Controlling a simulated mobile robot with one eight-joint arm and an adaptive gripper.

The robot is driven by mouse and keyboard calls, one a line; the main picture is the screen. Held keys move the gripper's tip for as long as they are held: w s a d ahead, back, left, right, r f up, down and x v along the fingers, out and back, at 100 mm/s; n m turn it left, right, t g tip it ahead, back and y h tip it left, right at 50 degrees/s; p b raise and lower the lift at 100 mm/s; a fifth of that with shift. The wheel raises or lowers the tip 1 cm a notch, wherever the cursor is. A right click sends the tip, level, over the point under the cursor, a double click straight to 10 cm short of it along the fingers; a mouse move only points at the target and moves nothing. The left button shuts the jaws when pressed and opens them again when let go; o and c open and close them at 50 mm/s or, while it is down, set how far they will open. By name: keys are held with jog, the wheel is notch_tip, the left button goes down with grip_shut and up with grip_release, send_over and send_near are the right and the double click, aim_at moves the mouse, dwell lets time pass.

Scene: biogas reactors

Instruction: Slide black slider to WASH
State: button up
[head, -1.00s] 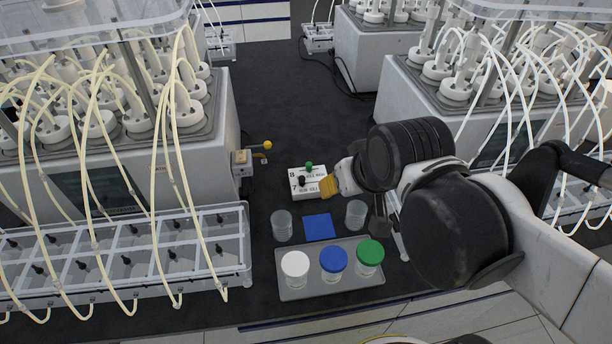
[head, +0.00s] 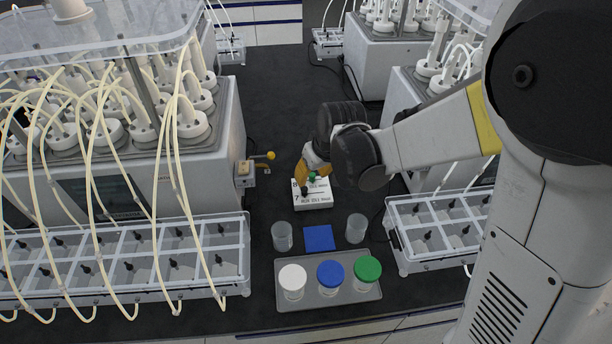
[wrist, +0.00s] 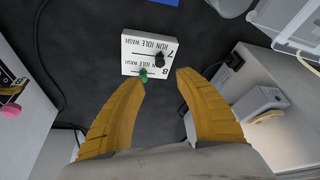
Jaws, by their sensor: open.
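The white block (head: 316,201) with rows marked 7 and 8 lies on the black bench. It also shows in the wrist view (wrist: 135,55), with its lettering upside down. The black slider (wrist: 160,59) is in row 7, at the end beside the numeral; in the head view the black slider (head: 304,191) is at the left. The green slider (wrist: 143,76) is in row 8, nearer the middle. My gripper (head: 312,176) is open and empty at the block's far edge. In the wrist view its yellow fingertips (wrist: 160,77) are apart, with the green slider near the left tip.
Two clear cups (head: 282,237) and a blue square (head: 319,238) lie in front of the block. A grey tray (head: 350,294) holds white, blue and green lidded jars. Reactors with tubes stand left and right. A yellow-knobbed valve (head: 270,155) projects from the left reactor.

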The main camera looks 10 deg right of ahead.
aim_at(305, 189)
jog(key=b+x, duration=0.3)
jog(key=x, duration=0.6)
jog(key=shift+w+f, duration=0.15)
jog(key=shift+f, duration=0.2)
jog(key=shift+c, duration=0.6)
grip_shut()
jog(key=shift+r, duration=0.1)
